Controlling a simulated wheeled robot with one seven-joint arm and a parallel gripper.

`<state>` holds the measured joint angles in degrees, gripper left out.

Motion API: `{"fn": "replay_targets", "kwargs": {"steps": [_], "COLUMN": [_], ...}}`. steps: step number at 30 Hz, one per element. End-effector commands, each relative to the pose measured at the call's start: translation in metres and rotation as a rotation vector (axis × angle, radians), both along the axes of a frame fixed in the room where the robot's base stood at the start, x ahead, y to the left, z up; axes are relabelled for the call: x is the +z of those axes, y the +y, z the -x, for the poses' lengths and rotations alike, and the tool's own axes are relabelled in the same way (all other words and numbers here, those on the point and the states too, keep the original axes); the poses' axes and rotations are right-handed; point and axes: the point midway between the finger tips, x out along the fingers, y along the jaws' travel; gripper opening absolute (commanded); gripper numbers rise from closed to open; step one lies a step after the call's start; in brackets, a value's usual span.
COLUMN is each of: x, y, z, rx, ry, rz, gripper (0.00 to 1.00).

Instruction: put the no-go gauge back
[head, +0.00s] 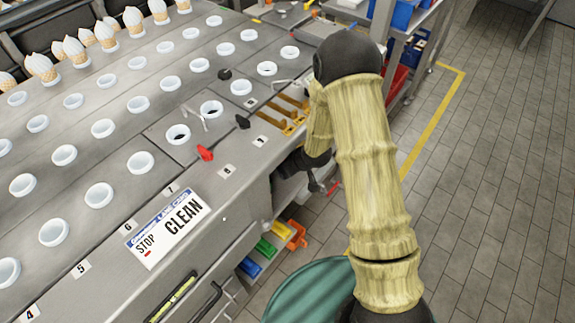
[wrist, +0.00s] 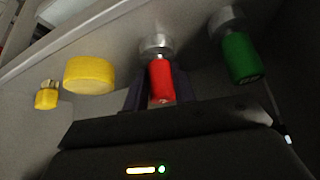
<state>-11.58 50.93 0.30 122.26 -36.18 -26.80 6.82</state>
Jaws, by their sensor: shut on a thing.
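The no-go gauge, which I take to be the red handle (wrist: 161,80) with a grey metal end, is in the middle of the wrist view. My gripper (wrist: 157,92) is shut on it, with a dark finger on each side. Its metal end points away from the gripper, close to a grey surface; I cannot tell whether they touch. A green-handled gauge (wrist: 241,58) with a metal end is to its right, apart from it. In the head view my arm reaches down beside the counter's right side; the gripper there is mostly hidden by the arm and counter.
In the wrist view a wide yellow cylinder (wrist: 90,75) and a smaller yellow piece (wrist: 46,97) are left of the red handle. In the head view the grey counter (head: 75,205) carries white rings and cones. Coloured bins (head: 265,248) and a green drum (head: 310,295) are below.

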Motion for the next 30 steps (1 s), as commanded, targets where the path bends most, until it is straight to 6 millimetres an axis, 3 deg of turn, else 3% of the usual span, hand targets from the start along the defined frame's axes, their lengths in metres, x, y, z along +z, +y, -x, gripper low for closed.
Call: {"fn": "replay_targets", "kwargs": {"steps": [10,11,13,14,23,30], "x": [-0.004,-0.003,-0.003,-0.003,-0.001,0.019], "y": [0.0,0.0,0.0,-0.001,-0.001,-0.009], "z": [0.0,0.0,0.0,0.0,0.0,0.008], "rx": [-0.001,-0.001,-0.001,-0.001,-0.001,-0.004], "ry": [0.0,0.0,0.0,0.0,0.0,-0.001], "rz": [-0.001,-0.001,-0.001,-0.001,-0.001,-0.002], "gripper": [0.0,0.32,0.46,0.48,0.48,0.48]}}
